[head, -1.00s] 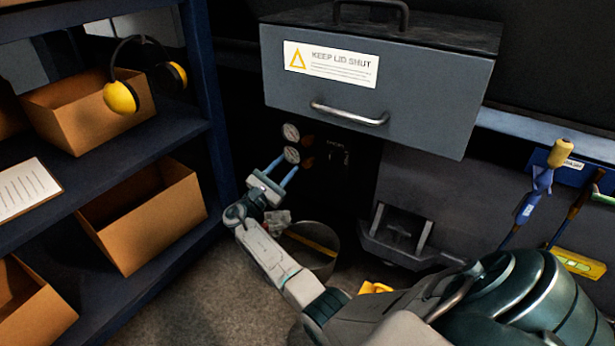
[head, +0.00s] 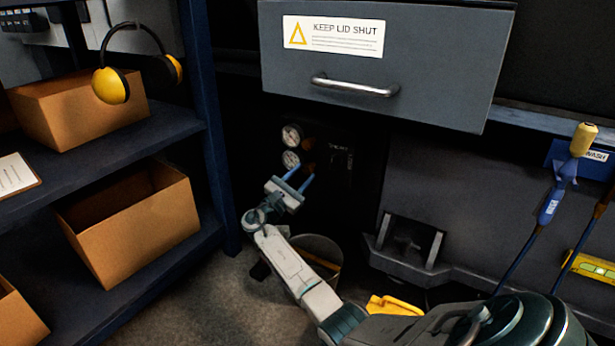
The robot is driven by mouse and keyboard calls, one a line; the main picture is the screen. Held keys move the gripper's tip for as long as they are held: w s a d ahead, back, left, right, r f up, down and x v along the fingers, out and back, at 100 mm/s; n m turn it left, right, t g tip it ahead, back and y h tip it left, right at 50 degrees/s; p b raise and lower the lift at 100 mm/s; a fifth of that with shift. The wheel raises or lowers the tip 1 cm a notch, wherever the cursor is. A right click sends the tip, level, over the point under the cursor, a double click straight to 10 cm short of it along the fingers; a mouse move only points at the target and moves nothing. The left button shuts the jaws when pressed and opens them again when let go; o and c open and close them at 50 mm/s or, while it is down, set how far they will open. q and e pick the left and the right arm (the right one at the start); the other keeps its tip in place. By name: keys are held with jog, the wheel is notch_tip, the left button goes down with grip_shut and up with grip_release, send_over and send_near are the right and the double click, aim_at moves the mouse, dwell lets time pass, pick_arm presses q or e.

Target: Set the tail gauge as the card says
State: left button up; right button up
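Two small round white-faced gauges, an upper one (head: 291,134) and a lower one (head: 290,159), sit one above the other in the dark recess under the grey box. Reddish-brown knobs (head: 309,143) show just to their right. I cannot tell which gauge is the tail gauge, and the dial readings are too small to read. My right gripper (head: 299,178) is just below the lower gauge and the knobs, its two blue fingers apart and pointing up at them, with nothing between them. A written sheet (head: 16,180) lies on the left shelf, its text unreadable. My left gripper is out of view.
The grey box (head: 390,45) with a front handle (head: 355,87) overhangs the recess. A blue shelf post (head: 210,130) stands close on the left. A round bin (head: 318,255) is beneath my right arm. Brushes (head: 560,180) hang at the right.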

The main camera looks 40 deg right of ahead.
aim_at(305, 171)
jog(key=shift+b+x, duration=0.45)
jog(key=shift+x, duration=1.05)
jog(key=shift+c, duration=0.5)
jog(key=c, duration=0.6)
jog(key=shift+m+g, duration=0.3)
jog(key=shift+m, duration=0.1)
